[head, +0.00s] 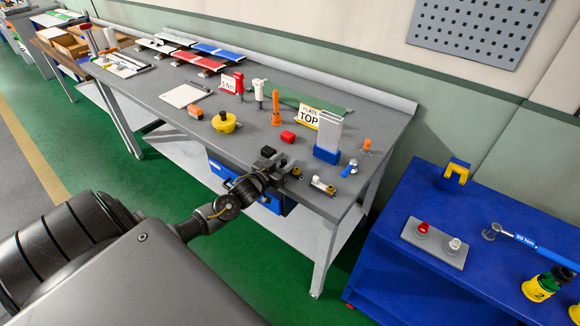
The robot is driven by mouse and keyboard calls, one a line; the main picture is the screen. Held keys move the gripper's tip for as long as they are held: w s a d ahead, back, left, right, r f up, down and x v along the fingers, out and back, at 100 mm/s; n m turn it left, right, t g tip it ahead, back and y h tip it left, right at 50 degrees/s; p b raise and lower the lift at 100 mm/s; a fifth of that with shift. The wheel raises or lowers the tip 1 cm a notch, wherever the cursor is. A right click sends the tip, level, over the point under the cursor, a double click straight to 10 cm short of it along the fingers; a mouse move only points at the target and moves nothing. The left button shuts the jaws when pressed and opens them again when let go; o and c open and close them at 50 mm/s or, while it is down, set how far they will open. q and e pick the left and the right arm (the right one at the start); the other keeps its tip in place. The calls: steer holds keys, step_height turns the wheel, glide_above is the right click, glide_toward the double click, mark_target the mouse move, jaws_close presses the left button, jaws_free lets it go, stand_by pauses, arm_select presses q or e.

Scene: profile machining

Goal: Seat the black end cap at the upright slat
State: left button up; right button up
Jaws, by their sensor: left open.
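The upright slat (329,130), pale grey, stands in a blue base (326,155) at the right part of the grey bench. My left gripper (274,161) is low over the bench's front edge, left of the slat and apart from it. It is open. A small black block (268,152) shows at its fingertips and looks like the black end cap; I cannot tell whether it lies between the fingers or touches them. My right gripper is not in view.
Small fittings (322,185) lie along the front edge. A blue cabinet (400,235) stands right, across a gap.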

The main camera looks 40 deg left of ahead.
arm_select(q)
jaws_close()
steer(key=shift+r, duration=0.1)
stand_by(0.3)
